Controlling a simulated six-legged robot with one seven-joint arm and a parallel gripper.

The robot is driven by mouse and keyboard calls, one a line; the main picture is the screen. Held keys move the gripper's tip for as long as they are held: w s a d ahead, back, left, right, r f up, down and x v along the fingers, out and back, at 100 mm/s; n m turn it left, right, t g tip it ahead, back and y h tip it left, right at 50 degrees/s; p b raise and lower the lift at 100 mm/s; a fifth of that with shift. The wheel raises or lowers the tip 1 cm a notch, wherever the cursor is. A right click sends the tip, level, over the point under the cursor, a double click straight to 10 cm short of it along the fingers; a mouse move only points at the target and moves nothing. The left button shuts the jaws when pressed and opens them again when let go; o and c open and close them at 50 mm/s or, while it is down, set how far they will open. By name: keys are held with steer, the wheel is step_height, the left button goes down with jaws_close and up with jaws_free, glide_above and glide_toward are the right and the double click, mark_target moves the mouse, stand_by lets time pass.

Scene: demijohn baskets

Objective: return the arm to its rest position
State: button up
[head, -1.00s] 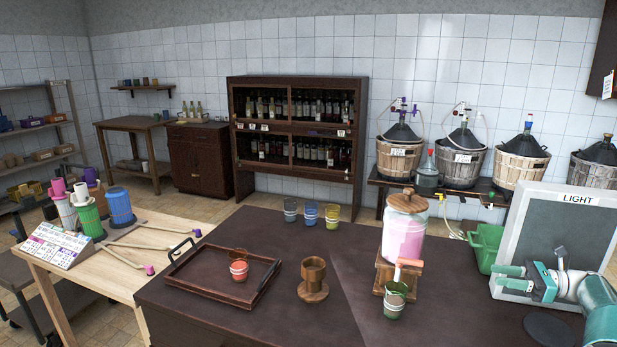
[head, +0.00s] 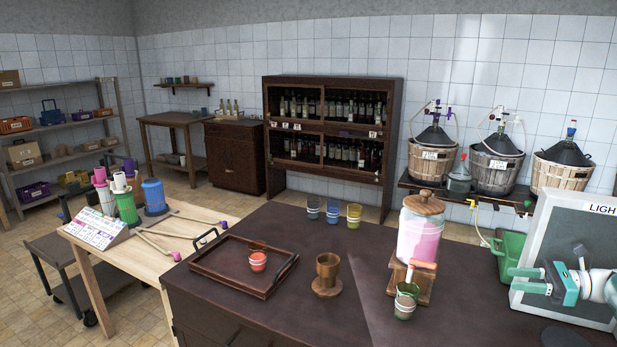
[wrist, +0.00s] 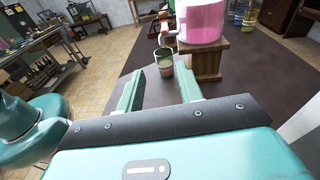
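My gripper (head: 543,279) is at the right of the head view, in front of the white-framed grey panel marked LIGHT. In the wrist view its two teal fingers (wrist: 158,92) stand apart with nothing between them. Beyond the fingertips a green-banded cup (wrist: 163,60) stands on the dark table, apart from the gripper. The same cup shows in the head view (head: 404,306), below the tap of the pink-filled jar (head: 419,240) on its wooden stand.
A dark tray (head: 222,276) holds a red cup (head: 258,262). A wooden goblet (head: 327,278) stands beside it. Several cups (head: 332,211) line the table's back. The LIGHT panel (head: 590,240) and green bin (head: 509,249) are close to my arm. The table's front middle is clear.

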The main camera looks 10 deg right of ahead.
steer(key=w+a+r+n+g+h, duration=0.2)
steer(key=a, duration=0.7)
steer(key=w+a+r+n+g+h, duration=0.2)
steer(key=w+a+r+n+g, duration=0.1)
steer(key=a, duration=0.7)
steer(key=s+a+r+n+g+h, duration=0.1)
steer(key=s+a+n+h, duration=0.1)
steer(key=a, duration=0.4)
steer(key=s+a+r+n+h, duration=0.1)
steer(key=s+a+n, duration=0.1)
steer(key=a, duration=0.4)
steer(key=s+a+f+n+t+h, duration=0.1)
steer(key=s+a+n+h, duration=0.1)
steer(key=s+a+n, duration=0.2)
steer(key=s+a+f+n+t+h, duration=0.1)
steer(key=s+a+n+h, duration=0.2)
steer(key=s, duration=0.8)
steer(key=s+a+f+n+t+h, duration=0.1)
steer(key=s+a+n+h, duration=0.1)
steer(key=s+a+n, duration=0.4)
steer(key=shift+s+f+n, duration=0.15)
steer(key=shift+s+n, duration=0.55)
steer(key=shift+s, duration=0.05)
